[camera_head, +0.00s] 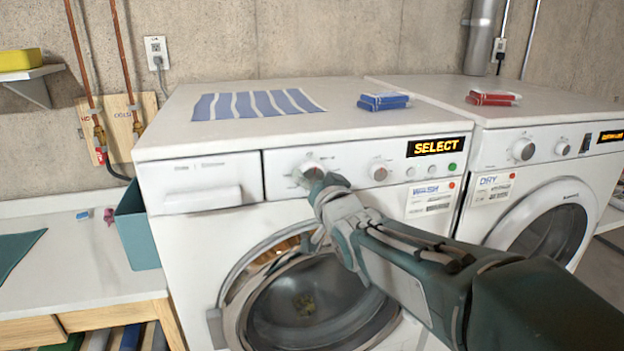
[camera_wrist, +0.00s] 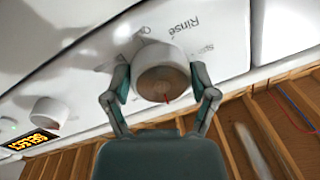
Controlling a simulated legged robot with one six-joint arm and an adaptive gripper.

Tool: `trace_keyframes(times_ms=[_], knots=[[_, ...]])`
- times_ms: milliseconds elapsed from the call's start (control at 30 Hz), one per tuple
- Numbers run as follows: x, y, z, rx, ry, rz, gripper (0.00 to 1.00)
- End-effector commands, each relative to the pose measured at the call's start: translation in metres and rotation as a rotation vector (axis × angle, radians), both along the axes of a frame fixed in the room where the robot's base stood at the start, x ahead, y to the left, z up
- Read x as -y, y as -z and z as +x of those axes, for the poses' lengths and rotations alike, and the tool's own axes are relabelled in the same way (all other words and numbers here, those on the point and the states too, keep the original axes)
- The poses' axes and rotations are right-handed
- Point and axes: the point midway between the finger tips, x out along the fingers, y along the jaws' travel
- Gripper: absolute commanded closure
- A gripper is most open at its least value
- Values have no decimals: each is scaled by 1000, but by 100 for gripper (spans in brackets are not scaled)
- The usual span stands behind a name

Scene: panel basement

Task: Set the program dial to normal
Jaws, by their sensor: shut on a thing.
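The program dial (camera_head: 311,170) is a round white knob on the left part of the washer's control panel, left of a second knob. In the wrist view the dial (camera_wrist: 160,70) fills the space between the two fingers of my gripper (camera_wrist: 162,88), which is shut on its sides. A red mark shows on the dial's lower edge in that view. The label "Rinse" and parts of two other labels show around the dial; I cannot read "normal". In the head view my gripper (camera_head: 322,183) covers part of the dial. The washer display (camera_head: 436,147) reads "SELECT".
The second washer knob (camera_head: 378,171) and a green button (camera_head: 452,167) are to the right. The detergent drawer (camera_head: 208,184) is shut at left. The round washer door (camera_head: 312,304) lies below my arm. A dryer (camera_head: 545,170) stands at right. A striped cloth (camera_head: 255,103) lies on top.

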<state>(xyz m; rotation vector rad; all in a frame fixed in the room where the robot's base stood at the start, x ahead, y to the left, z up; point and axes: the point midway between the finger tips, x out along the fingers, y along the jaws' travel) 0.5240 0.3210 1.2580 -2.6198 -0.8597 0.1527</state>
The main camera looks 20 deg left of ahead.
Motion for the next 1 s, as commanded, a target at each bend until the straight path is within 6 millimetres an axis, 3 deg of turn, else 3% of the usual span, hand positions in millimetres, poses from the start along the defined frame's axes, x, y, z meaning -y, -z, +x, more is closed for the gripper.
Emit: trace_keyframes(times_ms=[500, 1000], knots=[[1, -1, 0, -214, 1, 357, 73], [2, -1, 1, -301, 2, 500, 73]])
